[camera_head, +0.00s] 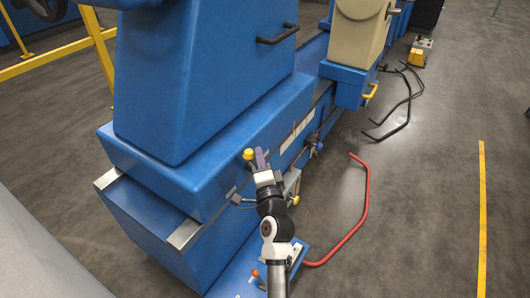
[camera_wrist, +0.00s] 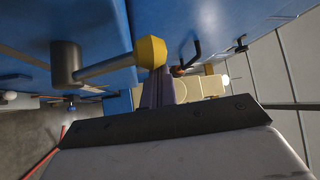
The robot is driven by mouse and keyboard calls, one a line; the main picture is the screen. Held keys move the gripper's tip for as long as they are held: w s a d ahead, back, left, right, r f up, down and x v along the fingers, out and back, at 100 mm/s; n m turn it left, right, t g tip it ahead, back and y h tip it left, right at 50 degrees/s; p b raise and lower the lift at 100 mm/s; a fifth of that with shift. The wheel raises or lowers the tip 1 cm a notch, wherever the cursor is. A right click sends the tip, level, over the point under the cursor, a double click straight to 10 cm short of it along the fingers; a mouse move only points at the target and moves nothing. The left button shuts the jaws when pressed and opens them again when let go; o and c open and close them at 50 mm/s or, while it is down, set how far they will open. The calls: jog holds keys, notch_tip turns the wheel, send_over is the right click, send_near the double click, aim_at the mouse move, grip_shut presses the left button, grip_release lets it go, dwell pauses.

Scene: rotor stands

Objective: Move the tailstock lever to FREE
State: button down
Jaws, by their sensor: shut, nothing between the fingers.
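A lever with a yellow knob (camera_head: 249,155) stands at the side of the blue machine, close to my gripper (camera_head: 262,160). In the wrist view the yellow knob (camera_wrist: 151,52) ends a metal rod from a round grey hub (camera_wrist: 65,62) on a blue face. My gripper (camera_wrist: 158,88) is shut and empty, its fingertips just below the knob in that picture. I cannot tell whether they touch it. No FREE marking is readable in either view.
The blue machine (camera_head: 200,80) fills the left and middle. A red bent rail (camera_head: 365,205) and black bent bars (camera_head: 405,105) stand over the floor to the right. A small orange-topped part (camera_head: 256,273) is near my arm.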

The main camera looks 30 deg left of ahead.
jog(key=shift+s+f, duration=0.2)
jog(key=shift+s, duration=0.3)
dwell(0.4)
